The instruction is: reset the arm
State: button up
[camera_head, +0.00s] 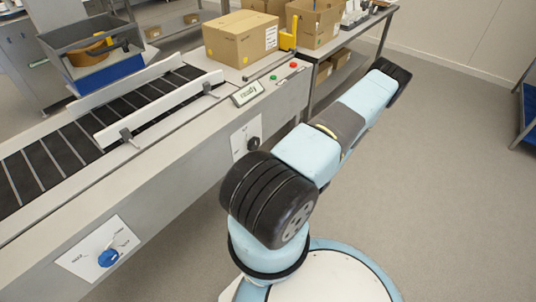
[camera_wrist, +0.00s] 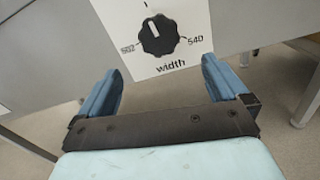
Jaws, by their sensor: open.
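My gripper (camera_wrist: 160,85) shows in the wrist view with its two blue fingers spread wide apart and nothing between them. Beyond the fingers is the black width knob (camera_wrist: 158,35) on a white plate marked 502 and 540, its pointer tilted up and to the left. In the head view the same knob (camera_head: 254,144) sits on the conveyor's front panel. My blue and black arm reaches up and to the right there; the fingers are hidden in that view.
The conveyor (camera_head: 60,152) with white side rails runs along the left. A blue knob (camera_head: 108,258) is on its front. A cardboard box (camera_head: 240,38), a small display (camera_head: 248,93) and buttons sit on top. A shelf table (camera_head: 350,35) with open boxes stands behind.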

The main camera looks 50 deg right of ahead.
jog(key=shift+s, duration=0.6)
jog(key=shift+w+r, duration=0.1)
jog(key=w+a+r+n+g+y, duration=0.3)
jog(key=w+a+r+n+g, duration=0.25)
jog(key=r, duration=0.55)
jog(key=w+a+r+n+g+y, duration=0.25)
jog(key=a+r+n+g, duration=0.35)
jog(key=r+n, duration=0.4)
jog(key=w+a+r+n+g+y, duration=0.35)
jog(key=a+r+n, duration=0.35)
jog(key=r, duration=0.5)
jog(key=s+a+r+n+t+h, duration=0.1)
jog(key=s+a+r+n+h, duration=0.4)
jog(key=r, duration=0.7)
jog(key=s+a+r+n+t+h, duration=0.1)
jog(key=s+a+r+n+h, duration=0.4)
jog(key=s+a+r+n, duration=0.4)
jog(key=s+a+r, duration=0.2)
jog(key=a+r, duration=0.1)
jog(key=shift+s+r+t, duration=0.3)
jog(key=shift+s+r, duration=0.05)
